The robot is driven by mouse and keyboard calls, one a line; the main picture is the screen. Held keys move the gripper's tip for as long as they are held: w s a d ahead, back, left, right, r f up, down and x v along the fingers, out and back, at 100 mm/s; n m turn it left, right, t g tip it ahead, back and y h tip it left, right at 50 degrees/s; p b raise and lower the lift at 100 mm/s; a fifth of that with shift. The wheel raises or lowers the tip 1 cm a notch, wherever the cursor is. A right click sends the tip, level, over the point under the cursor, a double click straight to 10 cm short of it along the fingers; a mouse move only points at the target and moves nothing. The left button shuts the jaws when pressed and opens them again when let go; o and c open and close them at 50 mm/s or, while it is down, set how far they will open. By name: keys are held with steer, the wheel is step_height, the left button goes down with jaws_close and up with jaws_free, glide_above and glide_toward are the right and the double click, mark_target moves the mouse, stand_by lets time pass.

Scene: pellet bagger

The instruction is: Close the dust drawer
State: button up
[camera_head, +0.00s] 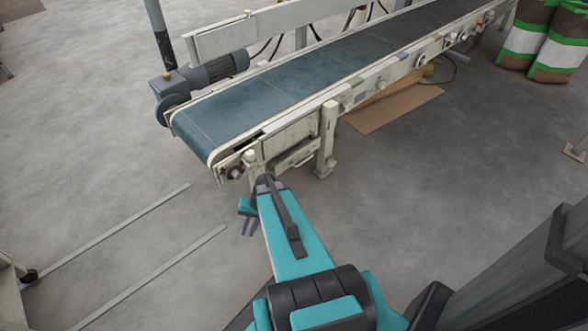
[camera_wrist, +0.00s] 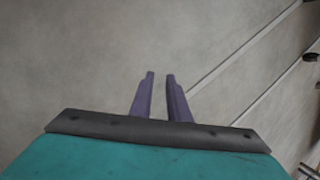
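I cannot make out the dust drawer in either view. My gripper (camera_head: 249,228) is in front of the conveyor's near end in the head view, low over the bare floor, and partly hidden by my arm. In the wrist view, its two purple fingers (camera_wrist: 160,76) point at the grey floor with a narrow gap between them. Floor shows through the gap and nothing is held.
A belt conveyor (camera_head: 283,88) with a grey motor (camera_head: 221,68) crosses the top. Two pale floor strips (camera_head: 150,277) run toward a partly visible wheeled unit (camera_head: 9,290) at the left edge. Cardboard (camera_head: 392,108) lies under the conveyor; sacks (camera_head: 560,47) stand top right.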

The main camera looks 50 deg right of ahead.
steer(key=s+a+f+n+g+h, duration=0.2)
steer(key=s+a+f+n+g, duration=0.1)
steer(key=s+a, duration=0.6)
steer(key=s+a+f+n+g+h, duration=0.2)
steer(key=s+a+n, duration=0.4)
steer(key=s+a, duration=0.3)
steer(key=shift+a+f+n+g, duration=0.3)
steer(key=shift+a+f+g, duration=0.3)
steer(key=shift+a, duration=0.55)
steer(key=shift+r, duration=0.1)
